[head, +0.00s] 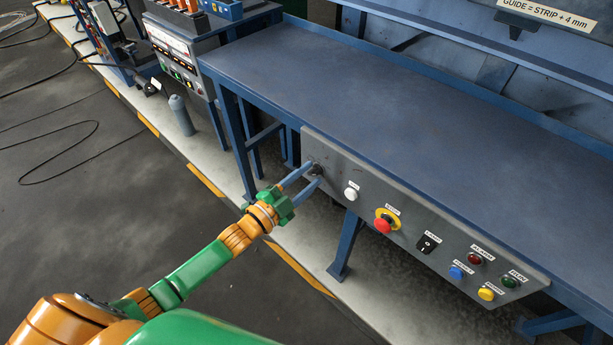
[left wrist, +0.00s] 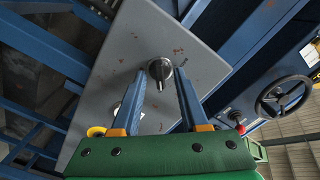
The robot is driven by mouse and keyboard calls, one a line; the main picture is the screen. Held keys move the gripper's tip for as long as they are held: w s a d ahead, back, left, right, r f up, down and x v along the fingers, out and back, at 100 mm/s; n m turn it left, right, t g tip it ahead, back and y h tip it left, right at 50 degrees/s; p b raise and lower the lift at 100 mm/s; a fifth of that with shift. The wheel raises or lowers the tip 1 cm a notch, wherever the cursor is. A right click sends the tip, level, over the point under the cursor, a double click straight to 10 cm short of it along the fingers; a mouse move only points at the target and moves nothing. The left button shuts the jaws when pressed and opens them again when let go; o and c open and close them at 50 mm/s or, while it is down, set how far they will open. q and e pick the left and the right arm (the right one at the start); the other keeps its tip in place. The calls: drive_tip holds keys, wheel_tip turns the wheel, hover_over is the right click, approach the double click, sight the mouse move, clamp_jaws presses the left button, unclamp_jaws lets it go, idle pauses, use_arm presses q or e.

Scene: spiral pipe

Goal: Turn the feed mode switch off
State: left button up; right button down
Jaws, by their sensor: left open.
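A dark rotary knob (head: 316,169) sits at the left end of the grey control panel (head: 334,157). I take it for the feed mode switch, though no label on it is readable. In the left wrist view the knob (left wrist: 160,70) is round and metallic, with a short grip bar pointing downward. My left gripper (head: 309,173) is open. In the left wrist view its two blue fingers (left wrist: 158,76) stand on either side of the knob, with visible gaps; contact cannot be told. My right gripper is not in view.
The blue table (head: 400,110) above is bare. A handwheel (left wrist: 284,96) shows at right in the wrist view.

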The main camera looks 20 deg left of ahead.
use_arm(q)
drive_tip(key=shift+d, duration=0.1)
clamp_jaws()
drive_tip(key=shift+n, duration=0.3)
drive_tip(key=n, duration=0.4)
drive_tip(key=shift+p, duration=0.35)
drive_tip(key=shift+f+n, duration=0.1)
drive_tip(key=shift+n, duration=2.4)
drive_tip(key=shift+s, duration=0.1)
drive_tip(key=shift+f, duration=0.1)
drive_tip(key=shift+c, duration=1.1)
unclamp_jaws()
drive_tip(key=shift+o, duration=1.1)
